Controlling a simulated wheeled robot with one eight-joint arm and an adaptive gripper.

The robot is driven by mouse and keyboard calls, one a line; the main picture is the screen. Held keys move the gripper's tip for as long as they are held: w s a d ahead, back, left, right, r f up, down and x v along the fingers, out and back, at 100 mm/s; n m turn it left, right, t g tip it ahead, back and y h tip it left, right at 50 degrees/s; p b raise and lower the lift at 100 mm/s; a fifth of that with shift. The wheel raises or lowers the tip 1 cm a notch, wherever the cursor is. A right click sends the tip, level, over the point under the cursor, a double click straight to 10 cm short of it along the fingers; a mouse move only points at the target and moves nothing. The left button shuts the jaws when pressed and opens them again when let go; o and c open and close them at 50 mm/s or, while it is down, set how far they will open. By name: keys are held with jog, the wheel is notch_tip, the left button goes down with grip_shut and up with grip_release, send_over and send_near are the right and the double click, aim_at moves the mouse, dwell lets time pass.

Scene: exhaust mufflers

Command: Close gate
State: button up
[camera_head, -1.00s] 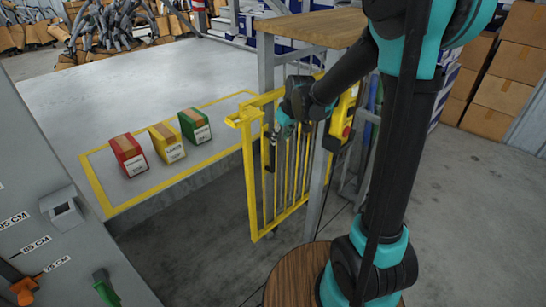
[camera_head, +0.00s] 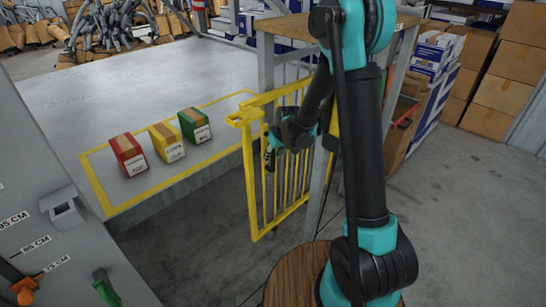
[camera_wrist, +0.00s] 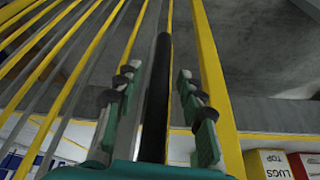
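The yellow barred gate (camera_head: 283,170) stands swung out at an angle beside the raised platform, below the wooden tabletop. My gripper (camera_head: 271,150) is at the upper part of the gate near its outer upright. In the wrist view a black vertical handle bar (camera_wrist: 157,100) runs between the two fingers of my gripper (camera_wrist: 160,110). The fingers are spread with gaps on both sides of the bar. Yellow gate bars (camera_wrist: 208,60) show behind the fingers. The lower end of the bar is hidden by my gripper.
Red (camera_head: 128,155), yellow (camera_head: 166,143) and green (camera_head: 195,125) boxes stand on the platform (camera_head: 150,85) within a yellow outline. A grey panel with orange and green levers (camera_head: 104,287) is at left. Cardboard boxes (camera_head: 510,70) are stacked at right. The concrete floor (camera_head: 470,220) at right is clear.

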jog(key=shift+w+a+f, duration=0.1)
jog(key=shift+w+f, duration=0.05)
jog(key=shift+f, duration=0.2)
grip_shut()
dwell(0.3)
